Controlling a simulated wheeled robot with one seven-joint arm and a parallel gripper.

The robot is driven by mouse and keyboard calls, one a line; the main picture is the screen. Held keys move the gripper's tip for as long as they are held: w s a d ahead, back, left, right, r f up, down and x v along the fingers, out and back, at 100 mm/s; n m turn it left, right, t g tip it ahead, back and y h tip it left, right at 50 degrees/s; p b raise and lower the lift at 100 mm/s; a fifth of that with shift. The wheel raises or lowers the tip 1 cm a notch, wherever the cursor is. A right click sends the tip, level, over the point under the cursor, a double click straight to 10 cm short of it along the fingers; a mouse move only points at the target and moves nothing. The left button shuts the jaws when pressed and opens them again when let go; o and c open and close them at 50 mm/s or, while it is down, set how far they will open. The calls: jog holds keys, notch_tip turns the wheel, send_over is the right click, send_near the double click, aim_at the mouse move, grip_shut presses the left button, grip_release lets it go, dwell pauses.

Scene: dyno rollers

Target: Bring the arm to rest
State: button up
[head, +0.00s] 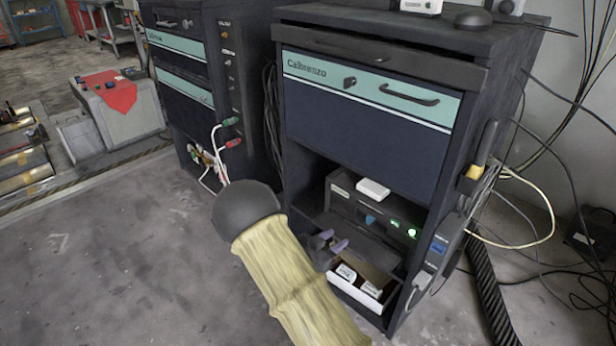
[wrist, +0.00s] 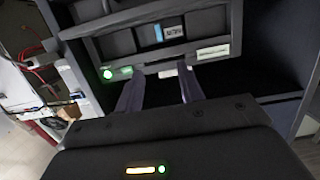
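My arm shows in the head view with a yellowish sleeve and a dark round joint. My gripper (head: 334,240) is inside the lower opening of the right-hand cabinet (head: 368,140), in front of a dark device (head: 352,206) with green lights. Its two purple fingers are apart, with nothing visible between them. In the wrist view my gripper (wrist: 160,78) also shows open, its fingers pointing at the device (wrist: 125,48), which appears upside down. Whether the fingers touch anything cannot be told.
A white box (head: 372,189) lies on the device. Below my gripper is an open white tray (head: 354,291) holding small boxes. A second cabinet (head: 180,70) stands to the left. Cables (head: 530,240) hang at the right. The floor (head: 110,260) at left front is clear.

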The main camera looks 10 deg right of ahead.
jog(key=s+a+r+n+g+y, duration=0.2)
jog(key=s+a+r+n+y, duration=0.4)
jog(key=y, duration=0.6)
jog(key=s+d+r+n+g, duration=0.2)
jog(key=s, duration=0.6)
jog(key=s+d+r+n+g, duration=0.2)
jog(key=s+r+n+g, duration=0.1)
jog(key=s, duration=0.6)
jog(key=w+d+p+v, duration=0.1)
jog(key=w+p+v, duration=0.2)
jog(key=p+v, duration=1.4)
jog(key=w+d+r+p+v, duration=0.1)
jog(key=w+p+v, duration=0.2)
jog(key=p+v, duration=1.4)
jog(key=shift+w+r+y+p, duration=0.4)
jog(key=shift+w+r+p, duration=0.05)
jog(key=shift+p, duration=0.3)
